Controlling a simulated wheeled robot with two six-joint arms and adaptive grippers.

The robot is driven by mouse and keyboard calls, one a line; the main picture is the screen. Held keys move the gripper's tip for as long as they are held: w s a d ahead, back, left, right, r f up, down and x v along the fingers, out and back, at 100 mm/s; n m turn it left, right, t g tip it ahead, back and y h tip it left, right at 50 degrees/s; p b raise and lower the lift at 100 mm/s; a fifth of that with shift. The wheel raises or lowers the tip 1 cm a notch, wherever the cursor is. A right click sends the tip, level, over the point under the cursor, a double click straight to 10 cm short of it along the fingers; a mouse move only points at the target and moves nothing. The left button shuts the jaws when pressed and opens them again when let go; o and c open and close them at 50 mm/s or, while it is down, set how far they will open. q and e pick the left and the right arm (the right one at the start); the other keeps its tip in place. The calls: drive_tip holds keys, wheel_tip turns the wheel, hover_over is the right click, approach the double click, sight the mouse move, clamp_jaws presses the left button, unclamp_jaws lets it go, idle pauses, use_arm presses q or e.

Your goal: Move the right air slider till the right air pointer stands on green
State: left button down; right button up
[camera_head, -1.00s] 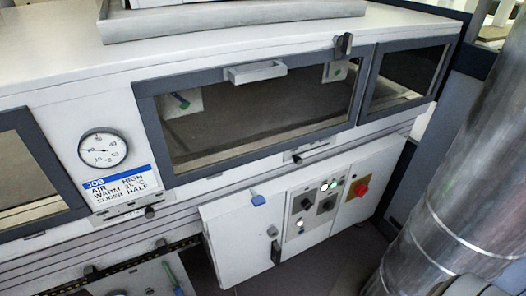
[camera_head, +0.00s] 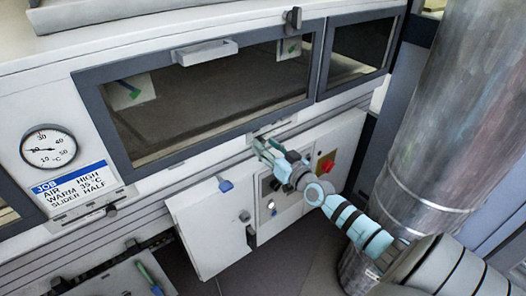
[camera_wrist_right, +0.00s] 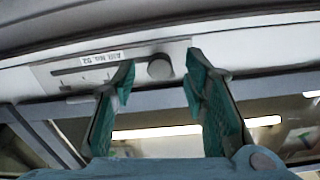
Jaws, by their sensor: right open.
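The right air slider's plate (camera_wrist_right: 75,76) shows in the wrist view, with a white label, a slot and a round dark knob (camera_wrist_right: 160,67). My right gripper (camera_wrist_right: 158,78) is open, with a teal finger on either side of the knob; I cannot tell whether either touches it. In the head view my right gripper (camera_head: 263,147) reaches the plate (camera_head: 275,128) below the long window and hides the knob. Behind the glass at right is a small pale plate with a green mark (camera_head: 290,47); its pointer is too small to read. My left gripper is not in view.
A round dial (camera_head: 48,148) and a blue-headed job card (camera_head: 73,186) are at left. Another slider knob (camera_head: 111,210) sits below the card. A thick metal pipe (camera_head: 455,110) rises at right.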

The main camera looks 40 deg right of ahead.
sight(260, 140)
drive_tip(key=w+b, duration=0.1)
drive_tip(key=w, duration=0.1)
drive_tip(key=shift+w, duration=0.3)
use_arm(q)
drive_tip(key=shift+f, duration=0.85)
